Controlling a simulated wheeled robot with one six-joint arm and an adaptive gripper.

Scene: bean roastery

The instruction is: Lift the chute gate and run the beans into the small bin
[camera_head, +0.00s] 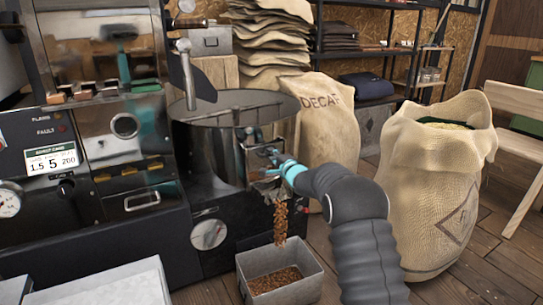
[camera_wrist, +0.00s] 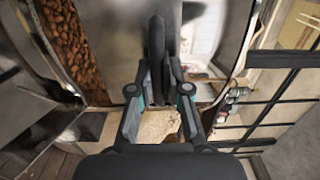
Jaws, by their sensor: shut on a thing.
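My gripper (camera_head: 273,161) is at the front of the round cooling drum (camera_head: 222,150), at the chute gate. In the wrist view its two fingers (camera_wrist: 158,82) are closed on a dark upright gate handle (camera_wrist: 157,38). The gate itself is mostly hidden by the gripper. A stream of brown beans (camera_head: 281,220) falls from below the gate into the small grey bin (camera_head: 313,284) on the floor. Beans (camera_head: 272,281) cover the bin's bottom. In the wrist view, more beans (camera_wrist: 76,45) show at the left.
The roaster (camera_head: 95,150) stands at the left. A sack marked DECAF (camera_head: 322,125) is behind my gripper. A large open sack (camera_head: 430,190) stands at the right, close to my arm. A wooden bench (camera_head: 515,98) and shelving (camera_head: 400,50) are farther back. Wooden floor shows at the right.

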